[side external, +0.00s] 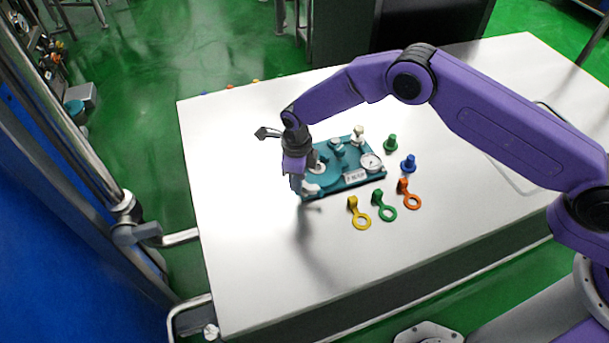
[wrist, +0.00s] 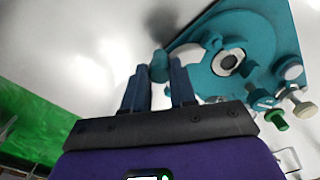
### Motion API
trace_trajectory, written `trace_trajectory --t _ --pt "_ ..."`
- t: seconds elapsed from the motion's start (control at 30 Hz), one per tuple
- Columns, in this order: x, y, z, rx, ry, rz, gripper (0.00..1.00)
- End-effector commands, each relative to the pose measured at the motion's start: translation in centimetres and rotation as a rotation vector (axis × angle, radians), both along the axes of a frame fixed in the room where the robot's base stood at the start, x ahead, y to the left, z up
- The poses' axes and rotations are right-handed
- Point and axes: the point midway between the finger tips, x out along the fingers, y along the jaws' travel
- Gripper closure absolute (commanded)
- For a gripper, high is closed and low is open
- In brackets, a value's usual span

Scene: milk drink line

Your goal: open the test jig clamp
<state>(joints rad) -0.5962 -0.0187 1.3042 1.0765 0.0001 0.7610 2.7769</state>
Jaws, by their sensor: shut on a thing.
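The test jig (side external: 350,178) is a teal base on the white table, with a round teal plate, a dial gauge (side external: 371,162) and a small label. In the wrist view its round plate (wrist: 236,62) fills the upper right. My gripper (side external: 297,184) is at the jig's left end, pointing down. In the wrist view my gripper (wrist: 158,82) has its two fingers on either side of a teal, rounded piece (wrist: 159,66), which looks like the clamp's handle, and is shut on it. Whether the clamp is open or closed cannot be made out.
Yellow (side external: 360,213), green (side external: 384,206) and orange (side external: 408,194) ring tags lie in front of the jig. A green plug (side external: 390,143) and a blue plug (side external: 408,163) stand to its right. The table's left and front areas are clear.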

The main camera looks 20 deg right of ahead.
Motion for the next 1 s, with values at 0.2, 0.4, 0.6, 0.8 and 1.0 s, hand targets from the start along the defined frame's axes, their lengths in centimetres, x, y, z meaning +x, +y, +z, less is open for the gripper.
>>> trace_trajectory --t 0.2,0.4,0.6,0.8,1.0 --pt "0.4 0.9 0.0 0.0 0.0 -0.126 1.0" --pt "0.6 1.3 0.0 0.0 0.0 -0.191 1.0" --pt "0.7 1.4 0.0 0.0 0.0 -0.217 1.0" --pt "0.8 1.4 0.1 0.001 -0.001 -0.22 1.0" --pt "0.8 1.4 0.1 0.001 -0.001 -0.219 0.64"
